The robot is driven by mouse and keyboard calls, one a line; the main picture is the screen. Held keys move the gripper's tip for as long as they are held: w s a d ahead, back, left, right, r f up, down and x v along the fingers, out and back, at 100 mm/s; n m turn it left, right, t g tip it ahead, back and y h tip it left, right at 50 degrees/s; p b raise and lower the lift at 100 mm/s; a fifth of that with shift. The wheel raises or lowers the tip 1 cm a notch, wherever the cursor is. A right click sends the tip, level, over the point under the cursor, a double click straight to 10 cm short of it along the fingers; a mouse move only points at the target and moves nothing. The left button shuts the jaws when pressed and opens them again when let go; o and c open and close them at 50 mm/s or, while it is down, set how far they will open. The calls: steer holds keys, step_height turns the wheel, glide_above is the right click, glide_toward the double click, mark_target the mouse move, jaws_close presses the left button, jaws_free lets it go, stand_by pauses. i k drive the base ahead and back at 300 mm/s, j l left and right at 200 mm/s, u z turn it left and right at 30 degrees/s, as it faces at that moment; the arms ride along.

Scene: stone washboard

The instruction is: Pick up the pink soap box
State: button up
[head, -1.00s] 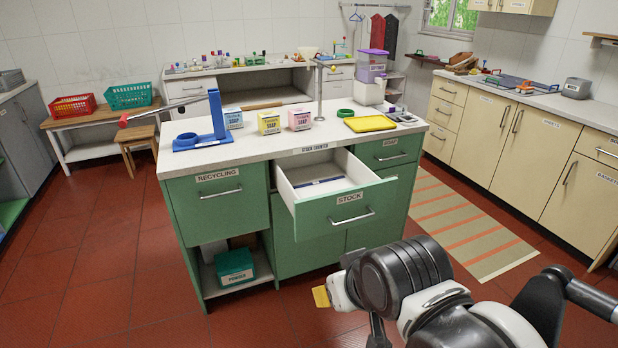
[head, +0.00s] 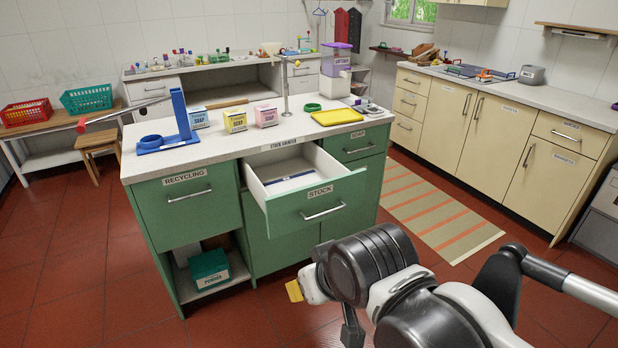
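The pink soap box (head: 266,115) stands upright on the white top of the green island counter (head: 225,137). A yellow soap box (head: 235,121) stands just left of it, and a blue and white soap box (head: 198,117) stands further left. A thin metal post rises just to its right. My arm is at the lower right, in front of the counter and well short of the boxes. My gripper is mostly hidden behind the arm links; only a yellow tip (head: 294,291) shows. I cannot see whether it is open.
An open drawer labelled STOCK (head: 320,204) juts out from the counter front, with a dark blue item inside. A blue stand (head: 168,135) is at the counter's left end. A yellow tray (head: 337,116) and a green ring lie to the right. Floor is clear around the striped rug (head: 430,210).

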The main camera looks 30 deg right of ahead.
mark_target(265, 115)
steer(key=i+l, duration=0.7)
steer(key=i, duration=0.15)
steer(key=i+l, duration=0.7)
steer(key=i, duration=0.15)
steer(key=j+u, duration=0.05)
